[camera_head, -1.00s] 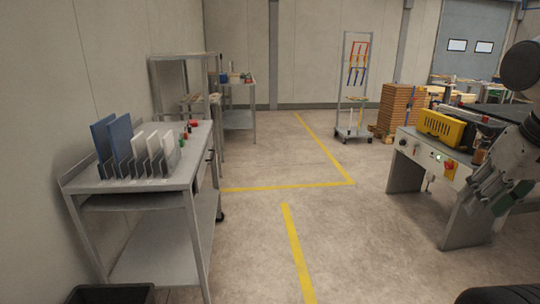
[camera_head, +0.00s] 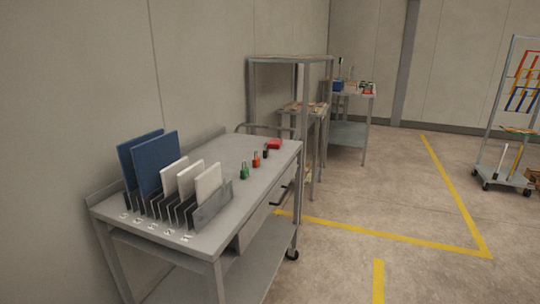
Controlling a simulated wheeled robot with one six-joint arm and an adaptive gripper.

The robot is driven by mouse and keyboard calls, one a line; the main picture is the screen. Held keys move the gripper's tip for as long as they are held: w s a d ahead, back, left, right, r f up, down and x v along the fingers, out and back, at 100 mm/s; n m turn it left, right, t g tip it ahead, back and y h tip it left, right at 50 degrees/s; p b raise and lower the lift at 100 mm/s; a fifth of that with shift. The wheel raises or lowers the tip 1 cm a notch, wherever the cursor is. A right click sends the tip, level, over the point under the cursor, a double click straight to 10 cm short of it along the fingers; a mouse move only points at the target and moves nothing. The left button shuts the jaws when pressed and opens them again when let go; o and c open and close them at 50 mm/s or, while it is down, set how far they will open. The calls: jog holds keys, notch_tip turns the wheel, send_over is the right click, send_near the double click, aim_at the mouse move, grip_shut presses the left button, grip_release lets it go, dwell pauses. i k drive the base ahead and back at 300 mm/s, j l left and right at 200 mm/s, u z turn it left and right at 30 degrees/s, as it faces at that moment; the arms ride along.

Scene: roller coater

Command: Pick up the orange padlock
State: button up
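The orange padlock (camera_head: 256,161) looks orange-red and small. It stands on the grey metal workbench (camera_head: 222,150), near its right edge toward the far end. A green padlock (camera_head: 244,173) stands just nearer, and a dark padlock (camera_head: 266,151) just farther, in the same row. The orange padlock looks apart from both. My gripper is not in view.
A rack (camera_head: 210,212) with blue and white panels fills the bench's near end. A red object (camera_head: 274,144) lies at the far end. Shelving and another table (camera_head: 350,95) stand behind. Open floor (camera_head: 390,205) with yellow lines lies to the right.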

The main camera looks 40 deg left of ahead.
aim_at(255, 161)
jog(key=i+l+u, duration=0.1)
jog(key=i+u, duration=0.35)
jog(key=i+l+u, duration=0.65)
jog(key=u, duration=0.3)
jog(key=i+l+u, duration=0.25)
jog(key=u, duration=0.2)
jog(key=i+l+u, duration=0.15)
jog(key=l+u, duration=0.2)
jog(key=u, duration=0.15)
jog(key=i+l+u, duration=0.1)
jog(key=l+u, duration=0.95)
jog(key=l, duration=0.2)
jog(key=k, duration=0.05)
